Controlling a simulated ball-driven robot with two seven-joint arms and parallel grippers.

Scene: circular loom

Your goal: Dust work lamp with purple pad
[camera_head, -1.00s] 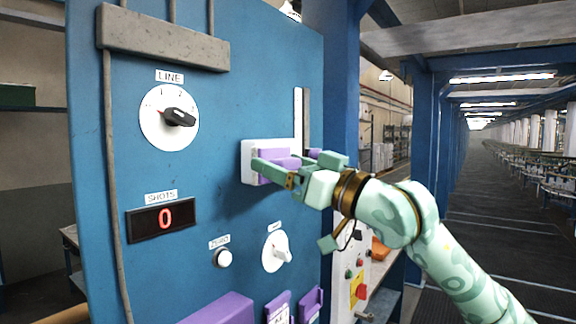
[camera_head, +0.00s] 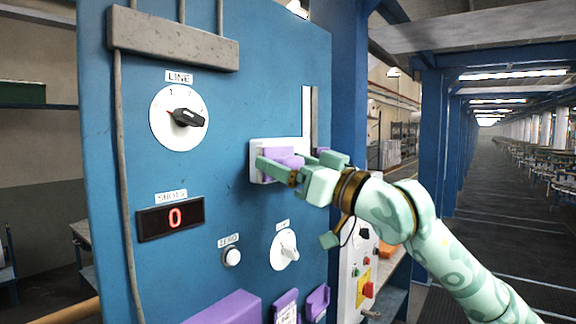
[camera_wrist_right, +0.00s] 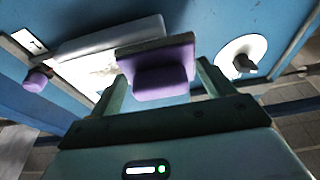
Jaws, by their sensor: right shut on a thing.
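The work lamp looks like a pale flat rectangular panel (camera_head: 256,147) on the blue board, and it shows in the right wrist view (camera_wrist_right: 95,68) with dark smudges on its face. The purple pad (camera_head: 284,155) is in front of the lamp and hides part of it. My right gripper (camera_head: 291,169) is shut on the pad. In the right wrist view the pad (camera_wrist_right: 162,82) with its dark edge sits between the two fingers. It overlaps the lamp's end there; I cannot tell if it touches. My left gripper is not in view.
The blue board (camera_head: 240,110) carries a LINE dial (camera_head: 163,130), a red shots display (camera_head: 172,218), a zero button (camera_head: 231,257) and a small white dial (camera_head: 281,252). A purple knob (camera_wrist_right: 38,79) is beside the lamp. Purple holders (camera_head: 225,309) are below.

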